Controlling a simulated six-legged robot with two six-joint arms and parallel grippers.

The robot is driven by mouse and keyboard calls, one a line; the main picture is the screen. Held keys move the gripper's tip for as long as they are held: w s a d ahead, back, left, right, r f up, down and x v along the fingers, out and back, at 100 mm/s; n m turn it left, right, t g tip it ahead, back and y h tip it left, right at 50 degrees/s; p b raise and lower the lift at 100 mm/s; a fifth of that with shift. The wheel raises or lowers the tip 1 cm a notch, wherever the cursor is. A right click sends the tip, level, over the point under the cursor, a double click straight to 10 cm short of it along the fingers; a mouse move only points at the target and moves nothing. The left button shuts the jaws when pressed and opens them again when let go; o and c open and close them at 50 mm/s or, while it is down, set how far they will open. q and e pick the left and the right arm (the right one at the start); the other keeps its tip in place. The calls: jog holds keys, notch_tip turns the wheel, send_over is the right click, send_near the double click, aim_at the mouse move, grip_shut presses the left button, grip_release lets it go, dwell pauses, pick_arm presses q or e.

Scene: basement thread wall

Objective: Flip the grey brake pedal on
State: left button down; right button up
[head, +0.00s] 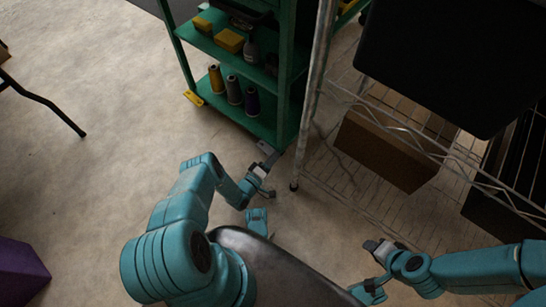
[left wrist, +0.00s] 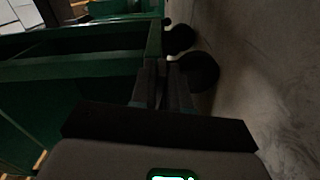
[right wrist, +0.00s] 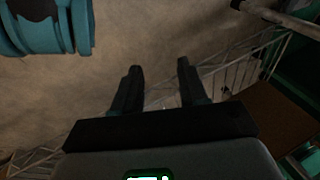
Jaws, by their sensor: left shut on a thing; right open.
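The grey brake pedal (head: 264,147) seems to sit low at the right front corner of the green cart (head: 237,113), by the floor. My left gripper (head: 270,158) reaches down to this corner, and its fingers are shut close together on something thin, apparently the pedal. In the left wrist view the fingers (left wrist: 163,65) are beside the cart's lower frame and dark casters (left wrist: 198,72). They hide most of what is between them, so I cannot tell the pedal's tilt. My right gripper (right wrist: 160,68) is open and empty, over the floor.
A yellow pedal (head: 194,98) is at the cart's left corner. Thread cones (head: 234,90) stand on its lower shelf. A wire rack (head: 318,100) with a brown box (head: 385,150) stands close on the right. A purple block (head: 20,272) is at lower left.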

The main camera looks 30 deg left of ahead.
pick_arm(q)
jog(key=shift+s, duration=0.1)
jog(key=c, duration=1.2)
grip_release()
jog(key=s+p, duration=0.1)
jog(key=s, duration=0.4)
jog(key=s+p, duration=0.1)
jog(key=s, duration=0.4)
jog(key=s+a+p, duration=0.1)
jog(key=s, duration=0.5)
jog(key=shift+s+a+p, duration=0.1)
jog(key=shift+p, duration=0.2)
pick_arm(e)
jog(key=shift+g, duration=0.5)
jog(key=s+r, duration=0.1)
jog(key=r, duration=0.1)
jog(key=s+r, duration=0.1)
jog(key=shift+s+a+r, duration=0.25)
jog(key=shift+s, duration=0.1)
